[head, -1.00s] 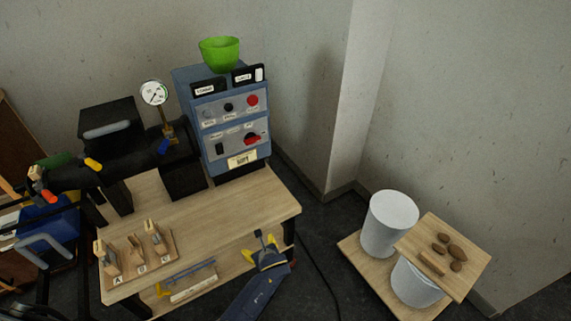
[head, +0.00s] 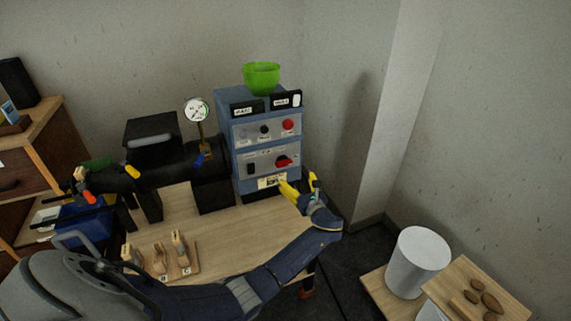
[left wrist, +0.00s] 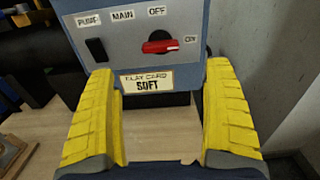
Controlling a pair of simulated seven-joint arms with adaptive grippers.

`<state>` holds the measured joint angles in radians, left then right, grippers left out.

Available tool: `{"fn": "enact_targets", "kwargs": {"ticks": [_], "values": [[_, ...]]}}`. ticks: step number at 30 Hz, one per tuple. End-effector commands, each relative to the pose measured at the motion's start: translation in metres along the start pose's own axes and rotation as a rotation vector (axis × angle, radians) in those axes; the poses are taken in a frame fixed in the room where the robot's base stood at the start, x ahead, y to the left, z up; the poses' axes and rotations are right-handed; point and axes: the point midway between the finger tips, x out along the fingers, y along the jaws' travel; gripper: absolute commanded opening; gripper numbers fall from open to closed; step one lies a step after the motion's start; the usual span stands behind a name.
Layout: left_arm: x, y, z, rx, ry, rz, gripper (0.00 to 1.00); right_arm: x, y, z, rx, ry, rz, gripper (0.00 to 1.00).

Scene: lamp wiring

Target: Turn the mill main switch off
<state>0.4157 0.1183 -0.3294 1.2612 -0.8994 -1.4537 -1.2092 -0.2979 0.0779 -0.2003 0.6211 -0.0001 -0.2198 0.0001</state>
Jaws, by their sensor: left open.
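The mill main switch (head: 284,161) is a red rotary handle on the front of a blue control cabinet (head: 225,135). In the left wrist view the red handle (left wrist: 160,46) lies roughly level, in line with the ON label (left wrist: 190,38) on its right. The OFF label (left wrist: 157,11) is above it. My left gripper (head: 300,188) is open and empty, in front of the cabinet's lower right part. In the left wrist view its yellow fingers (left wrist: 160,72) are spread below and either side of the handle, not touching it. My right gripper is not in view.
A black PUMP rocker (left wrist: 95,50) is left of the switch, above a SOFT card (left wrist: 147,81). A green bowl (head: 261,77) tops the cabinet. A gauge (head: 197,109) stands left. Wooden clips (head: 160,259) sit on the bench. A wall corner is close on the right.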

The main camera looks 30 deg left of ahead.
Motion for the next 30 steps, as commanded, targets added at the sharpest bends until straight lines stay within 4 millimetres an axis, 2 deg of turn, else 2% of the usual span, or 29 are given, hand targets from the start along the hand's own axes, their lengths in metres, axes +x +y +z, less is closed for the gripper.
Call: {"fn": "enact_targets", "kwargs": {"ticks": [3, 15, 21, 30], "values": [[0.024, 0.000, 0.001, 0.002, -0.001, 0.001, 0.85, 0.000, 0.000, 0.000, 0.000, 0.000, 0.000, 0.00], [0.093, 0.000, 0.000, 0.002, 0.001, 0.001, 0.85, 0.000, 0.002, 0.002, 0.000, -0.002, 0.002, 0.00], [0.114, 0.000, 0.000, 0.002, 0.001, 0.000, 0.85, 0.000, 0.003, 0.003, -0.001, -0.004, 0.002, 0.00], [0.127, 0.000, -0.001, 0.000, 0.002, 0.000, 0.85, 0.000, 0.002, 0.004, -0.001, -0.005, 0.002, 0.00]]}}
